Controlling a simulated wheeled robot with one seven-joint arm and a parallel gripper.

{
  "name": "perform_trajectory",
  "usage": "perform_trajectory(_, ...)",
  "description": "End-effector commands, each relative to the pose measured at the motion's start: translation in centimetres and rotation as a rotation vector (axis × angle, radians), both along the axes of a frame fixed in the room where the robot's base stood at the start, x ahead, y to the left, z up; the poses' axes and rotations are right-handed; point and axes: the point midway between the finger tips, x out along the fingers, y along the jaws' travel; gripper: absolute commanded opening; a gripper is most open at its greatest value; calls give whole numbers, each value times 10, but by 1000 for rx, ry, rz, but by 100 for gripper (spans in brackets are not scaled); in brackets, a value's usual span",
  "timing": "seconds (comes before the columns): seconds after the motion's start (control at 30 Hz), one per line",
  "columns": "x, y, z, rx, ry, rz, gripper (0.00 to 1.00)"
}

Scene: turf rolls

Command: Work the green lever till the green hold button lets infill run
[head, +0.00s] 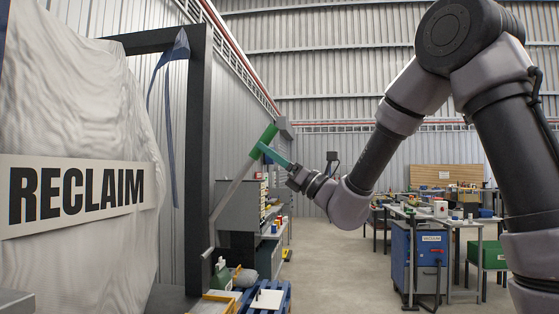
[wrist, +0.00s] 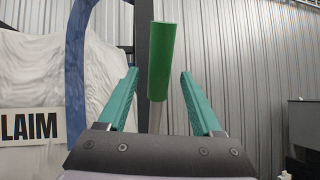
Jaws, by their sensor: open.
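The green lever has a green cylindrical grip (head: 265,138) on a pale slanted shaft (head: 232,194), left of centre in the head view. In the wrist view the grip (wrist: 161,62) stands nearly upright between my teal fingers, with clear gaps on both sides. My gripper (head: 268,152) is open at the lever's grip, reaching in from the right; it also shows in the wrist view (wrist: 159,76). It is not closed on the grip. I cannot make out a green hold button in either view.
A large white bag with a RECLAIM sign (head: 76,193) hangs at left beside a dark frame post (head: 198,150). A blue strap (head: 168,120) dangles from the frame. A blue pallet (head: 272,298) lies below. Workbenches and a blue cabinet (head: 427,258) stand right; the floor between is clear.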

Motion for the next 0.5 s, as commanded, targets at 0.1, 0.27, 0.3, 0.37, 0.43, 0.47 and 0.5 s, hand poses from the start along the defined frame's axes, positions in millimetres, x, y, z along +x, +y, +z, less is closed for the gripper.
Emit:
perform_trajectory(0.1,-3,-13,-9,-1,3,-4,67)
perform_trajectory(0.27,-11,-39,-29,0,5,-5,67)
perform_trajectory(0.3,-13,-46,-33,0,6,-5,67)
perform_trajectory(0.37,-16,-54,-41,-2,5,-4,67)
perform_trajectory(0.43,-19,-64,-47,0,6,-4,67)
perform_trajectory(0.47,-21,-67,-50,-1,5,-4,67)
perform_trajectory(0.5,-22,-71,-53,-2,3,-4,67)
